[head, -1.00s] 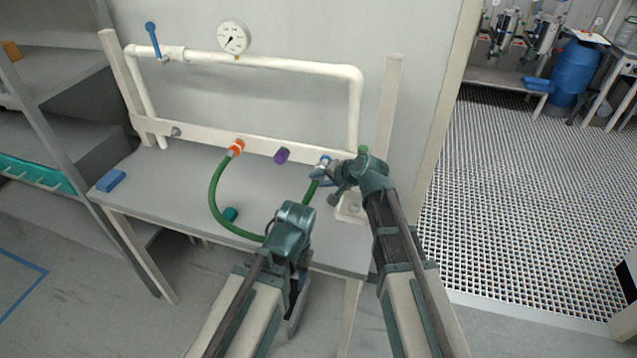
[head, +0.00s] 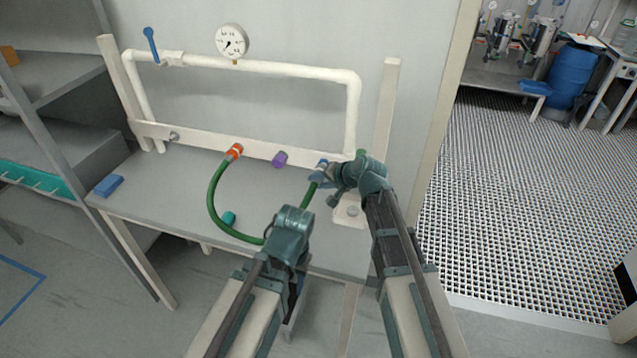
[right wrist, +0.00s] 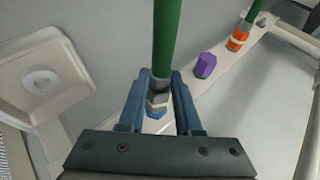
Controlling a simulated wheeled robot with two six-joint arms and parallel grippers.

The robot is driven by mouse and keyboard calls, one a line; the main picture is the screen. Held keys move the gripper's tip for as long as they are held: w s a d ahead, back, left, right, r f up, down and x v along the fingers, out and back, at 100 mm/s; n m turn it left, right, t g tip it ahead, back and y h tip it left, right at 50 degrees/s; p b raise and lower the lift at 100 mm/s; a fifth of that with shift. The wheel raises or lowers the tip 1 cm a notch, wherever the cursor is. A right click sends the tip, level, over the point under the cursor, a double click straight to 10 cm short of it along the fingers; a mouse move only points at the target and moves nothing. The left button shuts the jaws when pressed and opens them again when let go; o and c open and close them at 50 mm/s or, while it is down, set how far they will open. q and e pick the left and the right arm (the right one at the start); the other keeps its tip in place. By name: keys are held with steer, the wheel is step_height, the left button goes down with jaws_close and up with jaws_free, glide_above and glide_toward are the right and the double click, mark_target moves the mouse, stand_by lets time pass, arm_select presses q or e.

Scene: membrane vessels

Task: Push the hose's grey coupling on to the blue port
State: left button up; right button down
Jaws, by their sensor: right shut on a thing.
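My right gripper (head: 319,177) is shut on the grey coupling (right wrist: 158,87) at the end of the green hose (right wrist: 166,40). The blue port (head: 323,163) is on the white rail, right of the purple port. In the right wrist view the blue ring (right wrist: 155,114) shows just beyond the coupling and a pale hex part, roughly in line with them. I cannot tell how far the coupling is on the port. The hose's other end is at the orange port (head: 235,151). My left gripper is hidden behind its own wrist, near the hose's low bend.
A purple port (head: 280,159) sits on the rail (head: 195,143) between the orange and blue ones. A white pipe with a gauge (head: 232,40) runs above. A pale square plate (head: 350,211) is at the right.

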steer(key=shift+w+d, duration=0.25)
steer(key=shift+w, duration=0.55)
steer(key=c, duration=0.5)
jaws_free()
steer(key=shift+p+v, duration=4.5)
steer(key=shift+v, duration=2.4)
